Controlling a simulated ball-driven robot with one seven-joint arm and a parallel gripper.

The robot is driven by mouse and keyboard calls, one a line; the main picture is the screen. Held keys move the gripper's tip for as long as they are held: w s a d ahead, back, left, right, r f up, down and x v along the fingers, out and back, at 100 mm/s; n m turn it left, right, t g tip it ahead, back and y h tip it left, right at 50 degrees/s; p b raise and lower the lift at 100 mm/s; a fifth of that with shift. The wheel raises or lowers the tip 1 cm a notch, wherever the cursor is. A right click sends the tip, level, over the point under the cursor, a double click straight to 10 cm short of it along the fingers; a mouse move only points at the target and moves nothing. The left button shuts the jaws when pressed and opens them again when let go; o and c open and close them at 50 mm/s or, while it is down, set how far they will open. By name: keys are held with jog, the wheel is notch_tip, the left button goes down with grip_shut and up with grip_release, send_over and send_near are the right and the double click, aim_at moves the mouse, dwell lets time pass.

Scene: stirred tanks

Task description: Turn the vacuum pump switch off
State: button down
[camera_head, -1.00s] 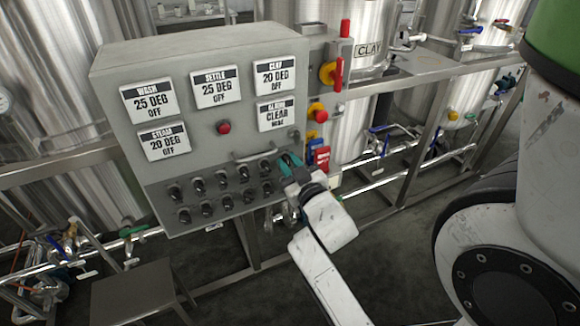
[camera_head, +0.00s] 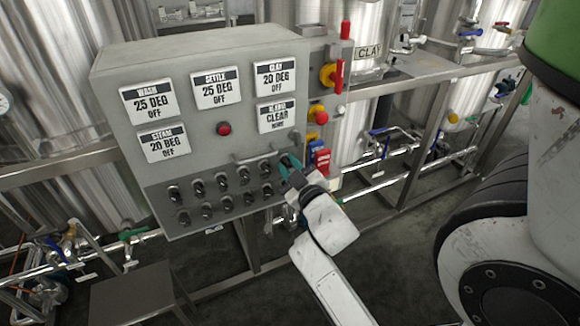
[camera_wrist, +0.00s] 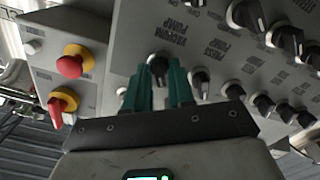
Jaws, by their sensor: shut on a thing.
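The vacuum pump switch (camera_wrist: 158,66) is a dark rotary knob on the grey control panel, under a "VACUUM PUMP" label that reads upside down in the wrist view. My gripper (camera_wrist: 159,80) has its two teal fingers on either side of this knob and is shut on it. In the head view my gripper (camera_head: 286,168) is at the right end of the upper knob row and largely hides the switch. The fingers partly cover the knob, so its exact pointing angle is hard to tell.
Several similar knobs (camera_head: 219,174) sit close by in two rows, with a grey bar handle (camera_head: 258,153) just above. A red-and-yellow emergency button (camera_wrist: 75,62) and a red-and-yellow rotary switch (camera_wrist: 62,105) are on a side box. Steel framing (camera_head: 400,80) stands to the right.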

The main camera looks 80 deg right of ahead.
jog(key=c, duration=1.2)
grip_release()
jog(key=b+v, duration=0.3)
jog(key=v, duration=0.8)
jog(key=shift+w, duration=0.1)
jog(key=w+a+f+n+g+y, duration=0.1)
jog(key=w+a+f+g+y, duration=0.15)
jog(key=a+f+y, duration=0.5)
jog(key=w+a+f+g+y, duration=0.25)
jog(key=a+f+g, duration=0.2)
jog(key=f, duration=0.65)
jog(key=s+a+f+n+g+y, duration=0.2)
jog(key=s+a+f+g+y, duration=0.1)
jog(key=a, duration=0.5)
jog(key=shift+s+g+y, duration=0.3)
jog(key=shift+s, duration=0.45)
